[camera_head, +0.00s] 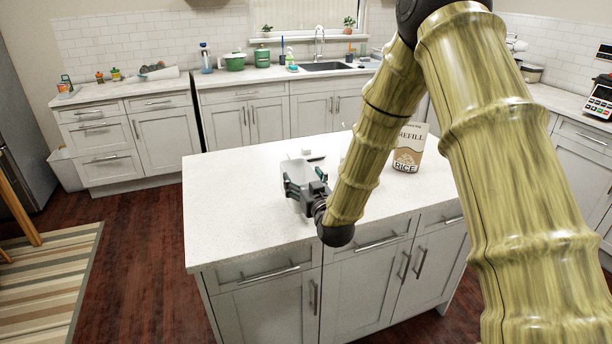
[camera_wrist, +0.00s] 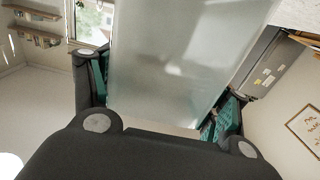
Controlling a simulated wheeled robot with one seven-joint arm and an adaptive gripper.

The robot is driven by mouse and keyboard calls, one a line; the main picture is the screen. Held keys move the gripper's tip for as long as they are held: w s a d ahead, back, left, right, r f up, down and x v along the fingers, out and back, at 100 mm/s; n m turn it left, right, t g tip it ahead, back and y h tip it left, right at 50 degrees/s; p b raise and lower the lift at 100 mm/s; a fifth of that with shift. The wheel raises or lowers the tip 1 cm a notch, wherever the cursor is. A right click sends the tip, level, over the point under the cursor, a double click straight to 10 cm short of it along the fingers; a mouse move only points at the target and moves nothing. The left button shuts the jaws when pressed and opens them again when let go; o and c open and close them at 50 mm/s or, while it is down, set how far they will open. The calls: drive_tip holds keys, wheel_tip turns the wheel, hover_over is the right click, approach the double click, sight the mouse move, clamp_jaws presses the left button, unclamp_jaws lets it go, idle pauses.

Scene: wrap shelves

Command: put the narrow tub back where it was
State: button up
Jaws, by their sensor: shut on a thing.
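The narrow tub is a pale, translucent container (camera_wrist: 180,65) that fills the middle of the wrist view. In the head view the tub (camera_head: 297,172) shows as a whitish shape at my gripper, over the island's left part. My gripper (camera_head: 305,186) has its teal-padded fingers on two sides of the tub and is shut on it. In the wrist view a finger of my gripper (camera_wrist: 165,100) lies on each side of the tub. I cannot tell whether the tub touches the counter. Its far side is hidden.
The island counter (camera_head: 225,200) is clear at left and front. A rice refill bag (camera_head: 408,150) stands to the right, behind my arm. A sink (camera_head: 325,66) is in the back counter.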

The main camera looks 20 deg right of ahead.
sight(299, 173)
drive_tip(key=w, duration=0.2)
drive_tip(key=w+d+p, duration=0.1)
drive_tip(key=w, duration=0.2)
drive_tip(key=w+d+p, duration=0.1)
drive_tip(key=w, duration=0.1)
drive_tip(key=shift+w+d+f, duration=0.1)
drive_tip(key=shift+w+f, duration=0.05)
drive_tip(key=shift+f, duration=0.1)
wheel_tip(299, 173, down, 3)
drive_tip(key=shift+w+f+p, duration=0.1)
drive_tip(key=shift+w+p, duration=0.05)
drive_tip(key=shift+p, duration=0.6)
drive_tip(key=shift+f, duration=0.25)
drive_tip(key=shift+f, duration=0.15)
drive_tip(key=o, duration=1.6)
drive_tip(key=s+b, duration=0.3)
drive_tip(key=s, duration=0.8)
drive_tip(key=shift+d, duration=0.2)
drive_tip(key=shift+s, duration=0.6)
